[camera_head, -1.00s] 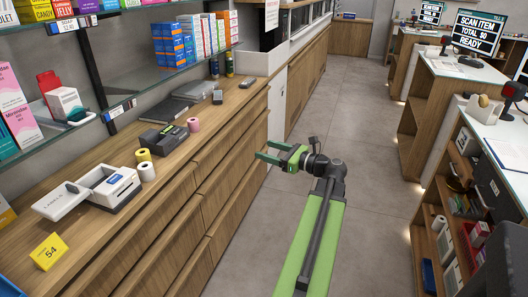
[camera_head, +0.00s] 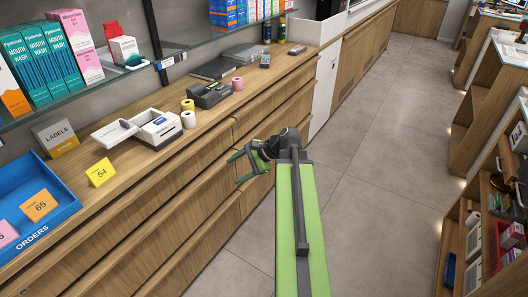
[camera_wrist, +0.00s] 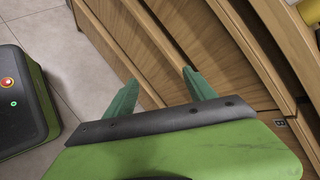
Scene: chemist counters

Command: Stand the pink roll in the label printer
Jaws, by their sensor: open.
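The pink roll (camera_head: 237,84) stands on the wooden counter, just right of a dark card terminal. The label printer (camera_head: 158,127) is a white box on the counter with its lid (camera_head: 114,133) open to the left. My gripper (camera_head: 238,170) is open and empty, in front of the drawer fronts and below the counter top, apart from both the roll and the printer. In the wrist view its two green fingers (camera_wrist: 160,92) are spread, with drawer fronts behind them.
A yellow roll (camera_head: 187,105) and a white roll (camera_head: 188,120) stand beside the printer. The dark terminal (camera_head: 209,94) sits behind them. A yellow card (camera_head: 101,172), a labels box (camera_head: 56,137) and a blue orders tray (camera_head: 62,205) are to the left. A glass shelf (camera_head: 110,77) overhangs the counter's back.

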